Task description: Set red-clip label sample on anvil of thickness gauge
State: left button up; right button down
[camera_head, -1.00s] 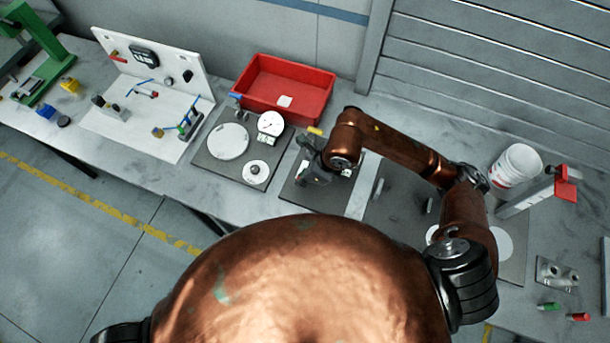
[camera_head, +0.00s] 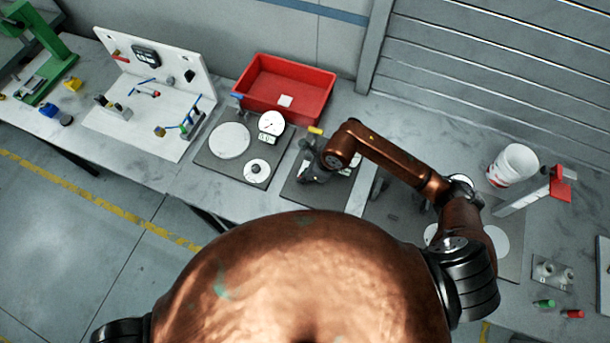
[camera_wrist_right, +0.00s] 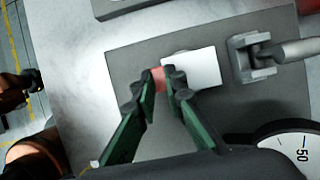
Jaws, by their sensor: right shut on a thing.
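My right gripper (camera_wrist_right: 160,84), with dark green fingers, is shut on a red clip (camera_wrist_right: 158,77). The clip holds a white label sample (camera_wrist_right: 193,68) that extends to the right of the fingers, over a dark grey plate (camera_wrist_right: 135,60). I cannot tell whether the sample touches the plate. A grey block with a slot and a rod above it, seemingly the thickness gauge's anvil (camera_wrist_right: 254,70), stands just right of the sample, apart from it. A dial (camera_wrist_right: 290,143) shows partly at lower right. In the head view, my right gripper (camera_head: 312,171) is over the same plate; the arm hides the sample. My left gripper is out of view.
A red bin (camera_head: 318,85) stands behind. A plate with white discs (camera_head: 207,160) lies to the left, a white board stand (camera_head: 185,55) beyond it. A white bucket (camera_head: 515,165) and red-topped stand (camera_head: 562,190) are at right, with green and red pieces (camera_head: 573,314) nearer.

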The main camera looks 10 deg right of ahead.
jog(key=c, duration=2)
grip_release()
jog(key=shift+d+r, duration=0.1)
jog(key=shift+r, duration=0.1)
jog(key=b+v, duration=0.1)
jog(key=v, duration=1)
jog(key=shift+s+d+r+b, duration=0.2)
jog(key=shift+r+b, duration=0.1)
jog(key=shift+b, duration=0.1)
